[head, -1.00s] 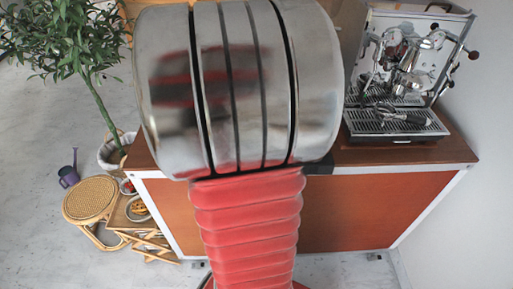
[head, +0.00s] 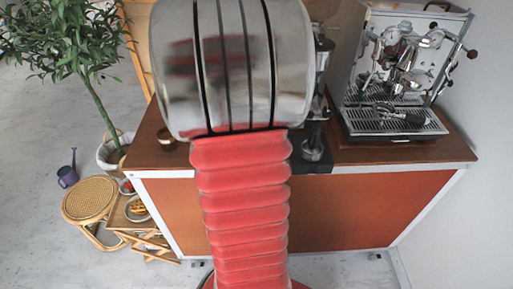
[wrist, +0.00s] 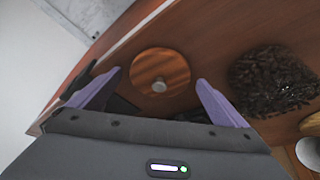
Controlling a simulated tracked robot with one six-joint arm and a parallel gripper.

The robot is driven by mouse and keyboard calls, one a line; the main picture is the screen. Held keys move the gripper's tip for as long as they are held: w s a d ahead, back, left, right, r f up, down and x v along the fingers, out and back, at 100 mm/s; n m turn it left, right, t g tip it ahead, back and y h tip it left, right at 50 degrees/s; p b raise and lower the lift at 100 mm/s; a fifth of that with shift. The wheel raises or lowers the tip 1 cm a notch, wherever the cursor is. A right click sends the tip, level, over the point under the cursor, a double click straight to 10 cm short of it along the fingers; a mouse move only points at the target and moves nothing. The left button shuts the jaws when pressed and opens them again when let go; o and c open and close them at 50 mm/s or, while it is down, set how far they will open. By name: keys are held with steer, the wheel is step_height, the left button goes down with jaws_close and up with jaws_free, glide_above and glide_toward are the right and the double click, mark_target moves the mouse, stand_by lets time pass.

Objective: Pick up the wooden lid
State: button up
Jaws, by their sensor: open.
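In the head view my arm hides the lid and my gripper.
Dark coffee beans (wrist: 272,80) fill a container right of the lid. The counter (wrist: 205,30) is bare beyond the lid. In the head view the espresso machine (head: 400,75) stands at the right, a metal device (head: 315,150) left of it, and a small bowl (head: 166,138) near the left edge.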

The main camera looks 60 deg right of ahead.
steer(key=shift+c, duration=0.5)
steer(key=c, duration=1)
steer(key=shift+c, duration=0.2)
step_height(320, 180, up, 10)
steer(key=shift+s+r, duration=0.1)
